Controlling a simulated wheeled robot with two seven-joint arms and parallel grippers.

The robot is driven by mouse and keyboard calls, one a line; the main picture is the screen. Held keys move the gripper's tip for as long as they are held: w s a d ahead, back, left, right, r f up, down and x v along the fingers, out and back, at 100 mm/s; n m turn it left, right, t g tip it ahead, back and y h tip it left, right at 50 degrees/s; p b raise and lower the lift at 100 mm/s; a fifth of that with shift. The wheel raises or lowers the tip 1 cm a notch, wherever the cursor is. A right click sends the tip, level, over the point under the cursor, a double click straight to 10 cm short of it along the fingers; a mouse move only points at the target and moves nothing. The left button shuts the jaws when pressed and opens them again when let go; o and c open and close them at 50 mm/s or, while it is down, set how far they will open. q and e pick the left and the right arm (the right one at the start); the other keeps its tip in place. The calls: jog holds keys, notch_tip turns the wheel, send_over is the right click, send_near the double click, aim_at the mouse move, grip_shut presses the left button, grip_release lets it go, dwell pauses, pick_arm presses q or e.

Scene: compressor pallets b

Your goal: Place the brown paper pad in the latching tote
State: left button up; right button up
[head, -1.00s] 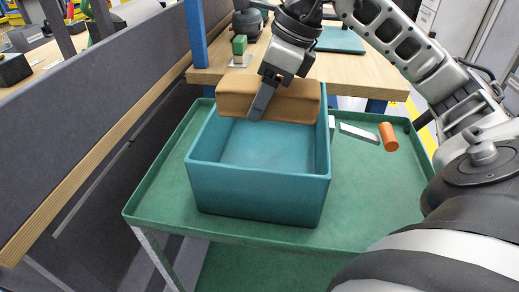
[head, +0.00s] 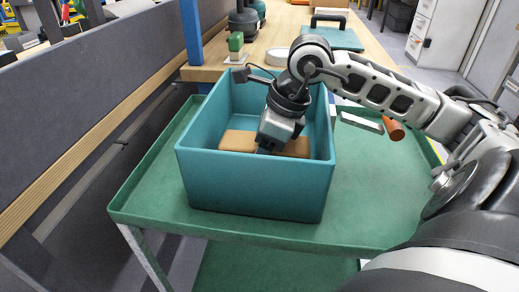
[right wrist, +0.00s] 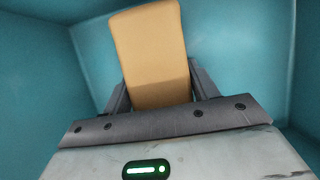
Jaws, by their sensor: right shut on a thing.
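The brown paper pad (head: 238,141) is inside the teal latching tote (head: 255,185), low down between its walls. My right gripper (head: 270,150) reaches down into the tote and is shut on the pad. In the right wrist view the pad (right wrist: 150,50) sits between the two fingers, with the tote's teal walls (right wrist: 40,80) around it. The near wall and the gripper hide part of the pad in the head view. I cannot tell whether the pad touches the tote's floor. My left gripper is not in view.
The tote stands on a green cart (head: 365,205). A white block (head: 361,122) and an orange cylinder (head: 394,130) lie to its right. A grey partition (head: 70,110) runs along the left.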

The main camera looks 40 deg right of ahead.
jog(key=o, duration=1)
jog(key=shift+c, duration=0.2)
jog(key=v, duration=1.2)
